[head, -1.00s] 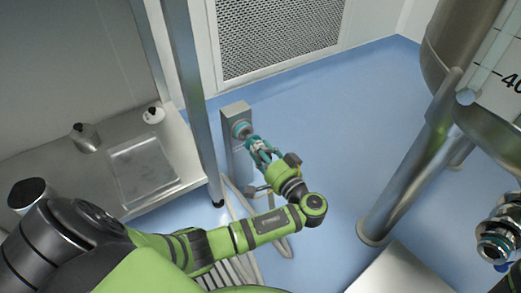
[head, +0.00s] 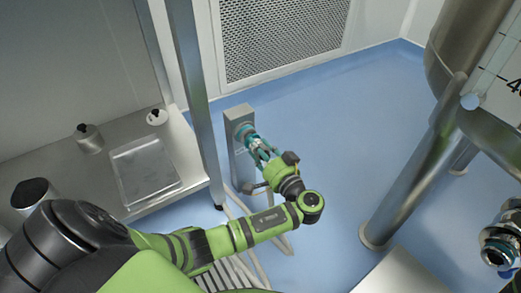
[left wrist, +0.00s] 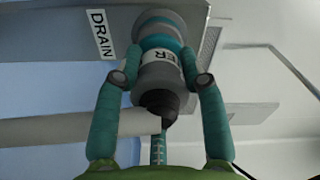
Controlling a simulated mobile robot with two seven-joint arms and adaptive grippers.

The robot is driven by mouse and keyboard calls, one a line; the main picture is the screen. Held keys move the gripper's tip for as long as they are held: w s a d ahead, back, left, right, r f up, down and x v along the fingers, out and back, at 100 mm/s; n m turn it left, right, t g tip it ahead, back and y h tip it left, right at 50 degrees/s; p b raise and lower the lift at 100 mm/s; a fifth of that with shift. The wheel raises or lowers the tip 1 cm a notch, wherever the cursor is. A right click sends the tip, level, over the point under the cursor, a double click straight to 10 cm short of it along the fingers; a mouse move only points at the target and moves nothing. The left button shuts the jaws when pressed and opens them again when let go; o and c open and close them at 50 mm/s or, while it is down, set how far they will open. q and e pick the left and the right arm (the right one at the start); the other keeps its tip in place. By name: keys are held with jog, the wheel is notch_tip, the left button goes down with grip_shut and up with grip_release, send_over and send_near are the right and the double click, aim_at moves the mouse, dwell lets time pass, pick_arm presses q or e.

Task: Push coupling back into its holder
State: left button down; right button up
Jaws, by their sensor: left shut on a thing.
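The coupling (head: 246,133) is a grey and teal cylinder at the top of a grey metal post (head: 238,112). In the left wrist view the coupling (left wrist: 160,75) has a teal band, a white label ending in "ER" and a dark tapered near end. My left gripper (head: 256,147) is shut on it, with teal fingers on either side. The gripper also shows in the left wrist view (left wrist: 162,80). The post's face, with a "DRAIN" label (left wrist: 102,33), lies behind the coupling. How far the coupling sits in its holder is hidden. My right gripper is not in view.
A steel bench (head: 180,180) with a tray and small containers stands at left. A vertical steel post (head: 190,80) rises beside it. A tank leg (head: 410,180) stands at right. Pale hoses run below the post. Blue floor is clear between post and tank.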

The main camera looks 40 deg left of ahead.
pick_arm(q)
jog(key=shift+x, duration=1)
dwell(0.4)
jog(key=c, duration=0.6)
grip_release()
jog(key=shift+c, duration=0.2)
jog(key=v, duration=1.2)
